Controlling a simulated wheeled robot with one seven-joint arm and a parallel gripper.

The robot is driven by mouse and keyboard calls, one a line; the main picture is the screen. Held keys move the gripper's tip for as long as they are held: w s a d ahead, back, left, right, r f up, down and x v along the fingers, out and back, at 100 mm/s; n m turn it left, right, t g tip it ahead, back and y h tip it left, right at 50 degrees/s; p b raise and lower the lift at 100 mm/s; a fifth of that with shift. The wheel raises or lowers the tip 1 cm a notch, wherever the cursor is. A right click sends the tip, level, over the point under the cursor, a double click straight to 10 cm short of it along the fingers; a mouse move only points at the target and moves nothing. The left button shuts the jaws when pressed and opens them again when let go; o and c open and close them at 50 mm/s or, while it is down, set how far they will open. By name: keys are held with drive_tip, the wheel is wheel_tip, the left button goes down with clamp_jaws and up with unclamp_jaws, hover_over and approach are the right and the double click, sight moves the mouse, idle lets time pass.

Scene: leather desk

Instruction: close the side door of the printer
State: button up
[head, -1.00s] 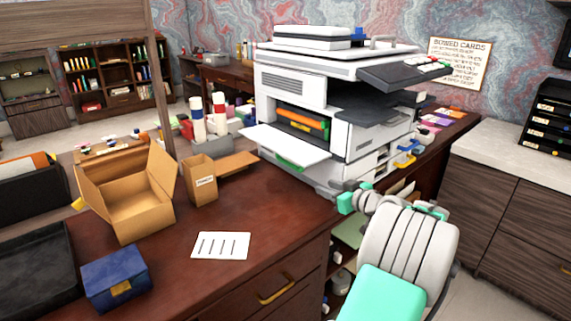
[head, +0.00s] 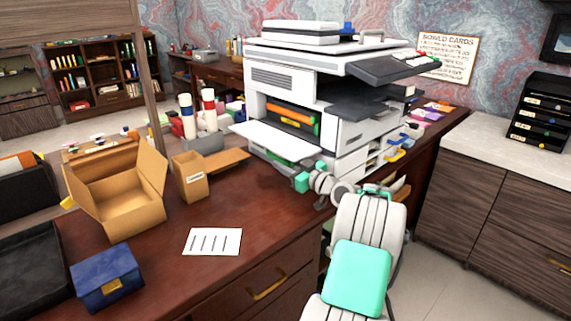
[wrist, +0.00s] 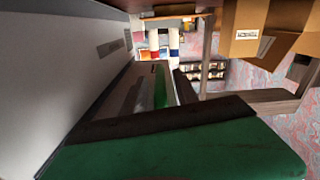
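The white printer (head: 345,95) stands on the desk's far right part. Its side door (head: 276,140) is a white flap, folded down and sticking out flat to the left below an opening with orange and green parts inside. My gripper (head: 302,182), with green tips, is low in front of the printer, below and right of the door's near edge. I see no clear contact between them. In the wrist view a large green finger (wrist: 190,150) fills the bottom, beside a pale grey printer surface (wrist: 55,75); which part that is I cannot tell. The finger gap is hidden.
An open cardboard box (head: 120,195), a small labelled box (head: 190,178), a striped white card (head: 212,241) and a blue box (head: 107,277) are on the desk (head: 200,285). Red- and blue-banded white bottles (head: 208,110) stand behind the door. The desk's middle is mostly clear.

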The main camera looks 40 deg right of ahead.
drive_tip(key=shift+c, duration=0.5)
clamp_jaws()
drive_tip(key=shift+f, duration=0.1)
idle(0.7)
